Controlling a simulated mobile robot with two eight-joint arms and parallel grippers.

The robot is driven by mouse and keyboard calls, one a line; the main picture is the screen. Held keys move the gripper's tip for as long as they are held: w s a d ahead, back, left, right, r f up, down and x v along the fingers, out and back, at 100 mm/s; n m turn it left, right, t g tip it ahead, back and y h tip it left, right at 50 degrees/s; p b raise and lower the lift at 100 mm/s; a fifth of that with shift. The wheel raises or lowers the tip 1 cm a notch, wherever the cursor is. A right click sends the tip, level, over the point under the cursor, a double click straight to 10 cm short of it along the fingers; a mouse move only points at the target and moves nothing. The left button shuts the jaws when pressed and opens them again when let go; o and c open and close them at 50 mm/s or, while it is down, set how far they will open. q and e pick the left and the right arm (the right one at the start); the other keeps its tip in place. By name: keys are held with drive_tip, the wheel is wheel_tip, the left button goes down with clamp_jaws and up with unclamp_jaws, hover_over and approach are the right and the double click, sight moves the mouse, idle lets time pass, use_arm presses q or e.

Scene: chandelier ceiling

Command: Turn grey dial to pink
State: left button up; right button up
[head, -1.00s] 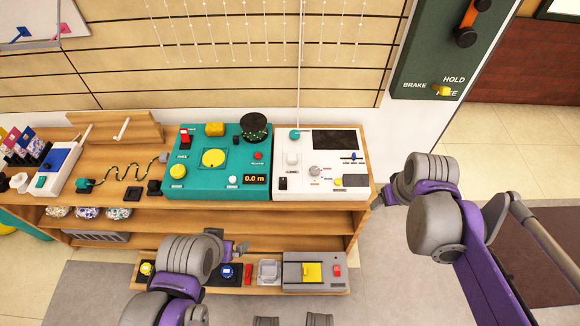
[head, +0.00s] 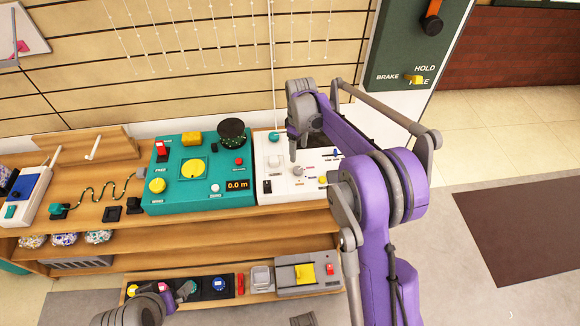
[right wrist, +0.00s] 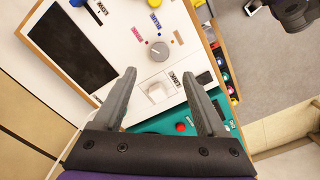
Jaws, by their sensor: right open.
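The grey dial (head: 298,170) is a small round knob on the white panel (head: 272,192). In the right wrist view the dial (right wrist: 159,51) lies ahead of and between my fingertips, with a gap. A pink mark (right wrist: 137,33), a blue label (right wrist: 155,20) and a brownish mark (right wrist: 178,38) sit around it. I cannot tell clearly where the dial points. My right gripper (right wrist: 159,76) is open and empty above the panel; it also shows in the head view (head: 300,152). My left gripper (head: 182,292) is low at the front shelf, its jaws unclear.
A teal console (head: 180,208) with a yellow disc stands left of the white panel. A white switch (right wrist: 155,90) and a dark screen (right wrist: 70,48) share the panel with the dial. A grey box with a yellow plate (head: 300,290) sits on the low shelf.

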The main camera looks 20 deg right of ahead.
sight(298, 170)
wheel_tip(298, 170, down, 10)
drive_tip(key=shift+r, duration=0.1)
idle(0.4)
clamp_jaws()
